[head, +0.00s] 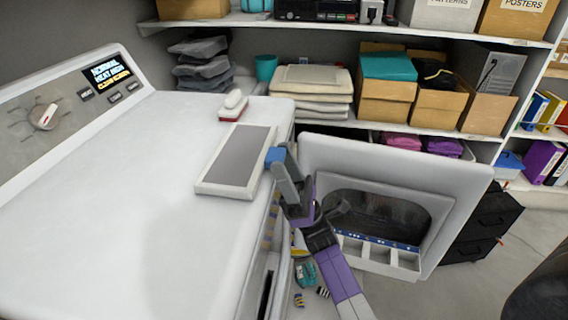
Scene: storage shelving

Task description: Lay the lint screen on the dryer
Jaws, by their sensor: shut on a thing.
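The lint screen (237,156) is a flat rectangle with a pale frame and grey mesh. It lies flat over the right part of the white dryer top (120,170), near the edge; I cannot tell whether it fully touches the surface. My gripper (274,157) is at the screen's right long edge and shut on it. The gripper's fingers hide a small part of that edge. The dryer's display (107,73) at the upper left reads NORMAL, HEAT HIGH, CLEAN SCREEN.
A white brush with a red base (233,106) lies just behind the screen. The dryer door (395,175) hangs open to the right. Shelves behind hold folded cloth (312,88) and cardboard boxes (386,100). The left and front dryer top is clear. Small items (305,272) lie on the floor.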

